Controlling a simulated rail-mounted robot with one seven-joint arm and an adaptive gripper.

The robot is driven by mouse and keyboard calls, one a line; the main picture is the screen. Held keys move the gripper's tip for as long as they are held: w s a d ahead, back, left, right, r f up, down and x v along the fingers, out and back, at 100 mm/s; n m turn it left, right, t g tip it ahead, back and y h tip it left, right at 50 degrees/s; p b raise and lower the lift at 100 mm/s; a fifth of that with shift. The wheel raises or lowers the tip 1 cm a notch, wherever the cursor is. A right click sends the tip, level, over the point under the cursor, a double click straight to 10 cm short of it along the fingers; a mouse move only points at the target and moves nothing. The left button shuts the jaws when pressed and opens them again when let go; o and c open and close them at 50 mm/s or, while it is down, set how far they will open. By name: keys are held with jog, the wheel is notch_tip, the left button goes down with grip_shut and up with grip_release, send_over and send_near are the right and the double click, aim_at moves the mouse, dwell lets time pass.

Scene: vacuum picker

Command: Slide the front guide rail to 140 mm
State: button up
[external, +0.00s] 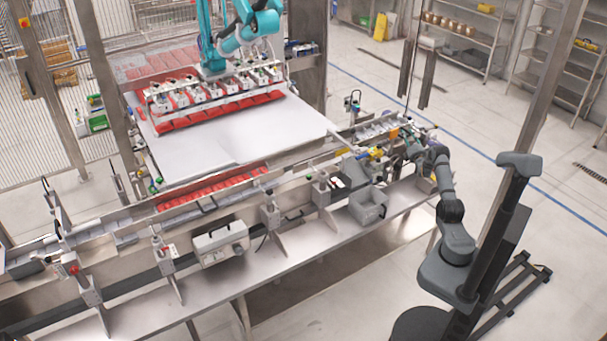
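A long metal guide rail (240,202) runs along the front side of the conveyor, from the lower left to the upper right, on several upright brackets. One bracket (270,208) stands near the middle and another (320,188) to its right. My arm reaches in from the right, and my gripper (408,143) is at the right end of the conveyor, near the rail. It is too small and crowded to tell whether its fingers are open or shut, or whether it touches anything. No scale reading in millimetres is legible.
A grey bin (367,205) and a white control box (220,243) are at the conveyor's front side. Red packs (210,187) lie along the line. A teal picker (212,60) hangs over a white table (240,132). The floor right of the line is mostly clear.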

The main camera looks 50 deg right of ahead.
jog(key=v, duration=1.2)
dwell(0.3)
